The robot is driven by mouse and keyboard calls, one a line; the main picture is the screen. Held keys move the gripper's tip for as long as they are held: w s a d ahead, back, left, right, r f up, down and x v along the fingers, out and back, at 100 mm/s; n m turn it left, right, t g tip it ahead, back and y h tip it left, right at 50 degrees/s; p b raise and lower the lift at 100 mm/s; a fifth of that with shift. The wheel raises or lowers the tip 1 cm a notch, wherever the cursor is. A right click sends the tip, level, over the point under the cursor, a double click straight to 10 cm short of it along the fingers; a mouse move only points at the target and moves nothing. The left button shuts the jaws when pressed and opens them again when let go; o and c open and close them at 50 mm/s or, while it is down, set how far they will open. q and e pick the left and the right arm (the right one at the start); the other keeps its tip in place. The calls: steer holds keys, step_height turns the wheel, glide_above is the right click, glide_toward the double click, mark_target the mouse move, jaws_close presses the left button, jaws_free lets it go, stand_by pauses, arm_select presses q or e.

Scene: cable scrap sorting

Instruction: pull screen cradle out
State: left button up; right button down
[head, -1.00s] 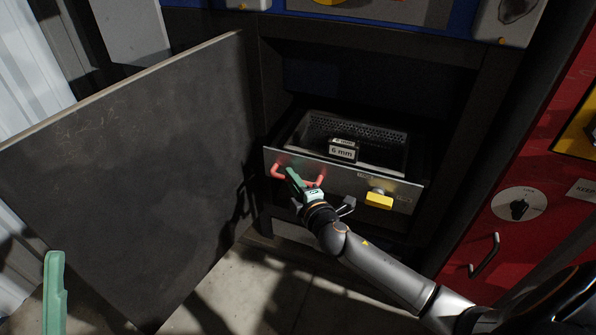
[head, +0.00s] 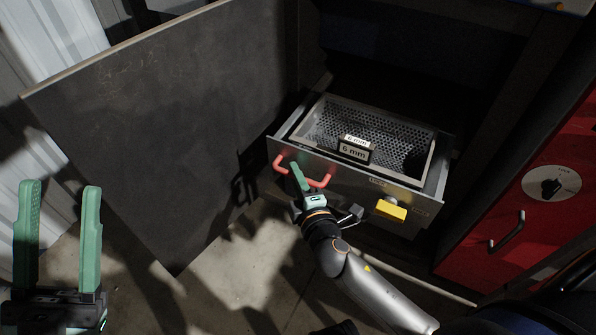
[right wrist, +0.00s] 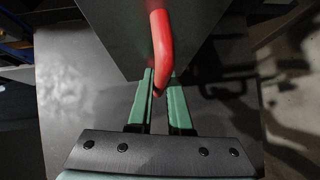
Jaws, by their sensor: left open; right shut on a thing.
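The screen cradle (head: 414,196) is a metal drawer standing partly out of the dark cabinet. Inside it sits a perforated screen tray (head: 395,133) with a "6 mm" label (head: 353,152). A red handle (head: 322,182) is on the left of its front panel, and a yellow block (head: 391,210) is on the right. My right gripper (head: 299,180) is shut on the red handle, which also shows in the right wrist view (right wrist: 161,45) between the fingers (right wrist: 160,88). My left gripper (head: 60,205) is open and empty at the lower left, away from the cradle.
A large dark door panel (head: 165,120) stands open left of the cradle. A red cabinet (head: 540,205) with a dial and a black handle (head: 507,232) is on the right. The concrete floor (head: 235,265) in front looks clear.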

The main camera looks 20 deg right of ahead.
steer(key=c, duration=0.8)
jaws_free()
steer(key=shift+c, duration=0.2)
steer(key=s+r, duration=0.1)
steer(key=s, duration=0.6)
steer(key=shift+s+a, duration=0.2)
steer(key=shift+a, duration=0.1)
